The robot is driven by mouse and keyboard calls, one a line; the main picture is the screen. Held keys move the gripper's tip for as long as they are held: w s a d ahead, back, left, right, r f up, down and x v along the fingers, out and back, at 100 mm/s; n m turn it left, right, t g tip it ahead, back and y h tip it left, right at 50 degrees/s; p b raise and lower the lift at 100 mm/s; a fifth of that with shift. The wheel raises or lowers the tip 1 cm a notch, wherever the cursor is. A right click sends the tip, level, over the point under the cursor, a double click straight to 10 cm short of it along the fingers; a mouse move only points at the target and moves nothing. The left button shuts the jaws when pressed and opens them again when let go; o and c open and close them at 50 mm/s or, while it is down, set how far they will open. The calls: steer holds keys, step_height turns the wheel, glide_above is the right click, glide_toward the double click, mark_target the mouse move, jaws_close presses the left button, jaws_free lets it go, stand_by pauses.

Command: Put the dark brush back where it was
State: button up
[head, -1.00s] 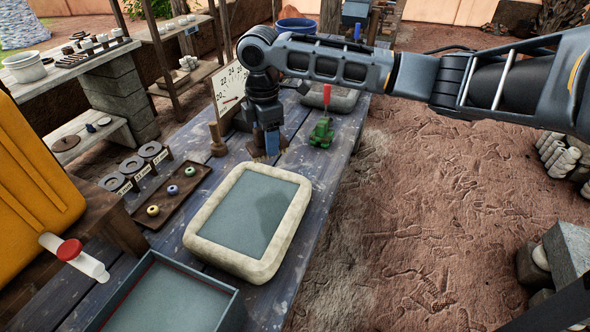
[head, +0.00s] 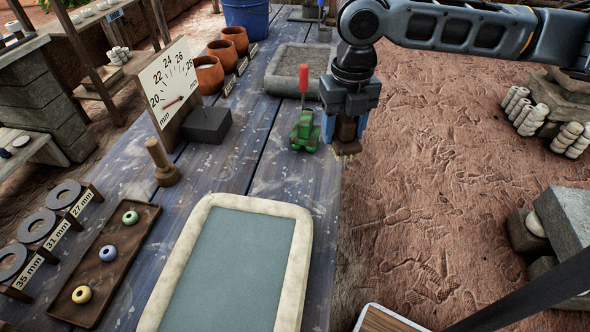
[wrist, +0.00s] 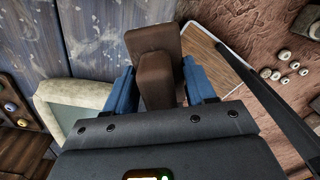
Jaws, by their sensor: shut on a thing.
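My gripper (head: 345,122) is shut on the dark brush (head: 346,146). In the head view the brush hangs below the fingers with its pale bristle end down, by the table's right edge and just right of the green tool with a red handle (head: 305,130). In the wrist view the brush (wrist: 157,75) is a brown block between the two blue fingers (wrist: 160,88). It seems held clear of any surface, but its exact height is hard to tell.
The blue-grey table (head: 225,165) bears a pale-rimmed slab (head: 300,250), a tray of small rings (head: 75,270), a wooden stamp (head: 165,170), a dial board (head: 165,90) and terracotta pots (head: 207,75). A wood panel (head: 385,320) shows at lower right.

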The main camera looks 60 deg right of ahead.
steer(key=w+a+f, duration=0.3)
steer(key=w+a, duration=0.1)
steer(key=w+a+f+p, duration=0.1)
steer(key=w+a+f, duration=0.1)
steer(key=w, duration=0.1)
steer(key=shift+a+f, duration=0.2)
steer(key=shift+f, duration=0.15)
steer(key=shift+w+f+p, duration=0.1)
steer(key=shift+f+p, duration=0.2)
steer(key=shift+f, duration=1.7)
steer(key=shift+f, duration=0.2)
steer(key=o, duration=1)
steer(key=shift+r, duration=0.1)
